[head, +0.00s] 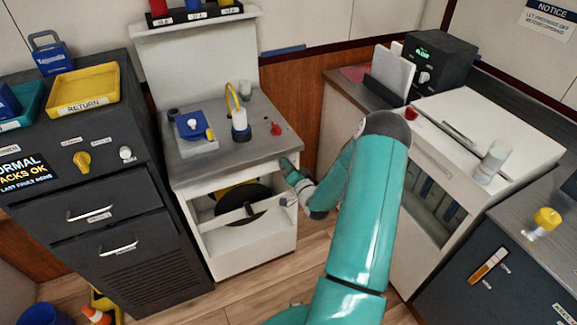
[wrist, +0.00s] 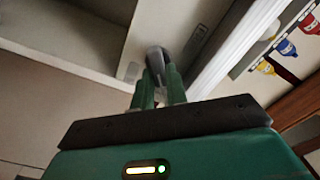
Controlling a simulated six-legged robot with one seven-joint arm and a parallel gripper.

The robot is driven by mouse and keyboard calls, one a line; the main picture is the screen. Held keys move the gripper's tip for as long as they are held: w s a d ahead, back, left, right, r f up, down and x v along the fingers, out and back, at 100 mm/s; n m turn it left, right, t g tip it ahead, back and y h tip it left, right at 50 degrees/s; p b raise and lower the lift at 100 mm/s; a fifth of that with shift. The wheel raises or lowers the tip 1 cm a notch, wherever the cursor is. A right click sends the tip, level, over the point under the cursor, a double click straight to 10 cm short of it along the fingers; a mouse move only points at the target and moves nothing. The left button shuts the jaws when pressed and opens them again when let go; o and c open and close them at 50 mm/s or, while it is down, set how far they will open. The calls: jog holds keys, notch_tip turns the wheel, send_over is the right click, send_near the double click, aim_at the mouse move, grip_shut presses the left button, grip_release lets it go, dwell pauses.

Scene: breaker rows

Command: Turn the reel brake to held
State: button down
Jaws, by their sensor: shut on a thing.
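My gripper (wrist: 160,82) is shut on a small grey lever (wrist: 155,57), which I take to be the reel brake, on the pale cabinet face in the wrist view. Its two green fingers stand on either side of the lever; the lever's grip end is partly hidden between them. In the head view my arm reaches to the right front edge of the white reel cabinet. The black reel (head: 240,203) with a yellow part sits in the cabinet's open bay behind a pale bar. The brake's marking and setting cannot be read.
On the cabinet top (head: 262,150) stand a blue padlock box (head: 192,124), a yellow-looped device (head: 240,124) and a red knob (head: 276,128). A dark drawer cabinet (head: 95,190) stands left. A white cabinet (head: 470,130) stands right. Floor shows in front.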

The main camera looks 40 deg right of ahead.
jog(key=shift+d+f+m, duration=0.1)
jog(key=shift+f+m, duration=0.05)
jog(key=shift+m, duration=1.75)
jog(key=shift+d+f+m, duration=0.1)
jog(key=shift+f+m, duration=0.05)
jog(key=shift+m, duration=1.75)
jog(key=c, duration=1.4)
grip_release()
jog(key=shift+s, duration=0.1)
jog(key=v, duration=1.3)
jog(key=shift+s+a, duration=0.25)
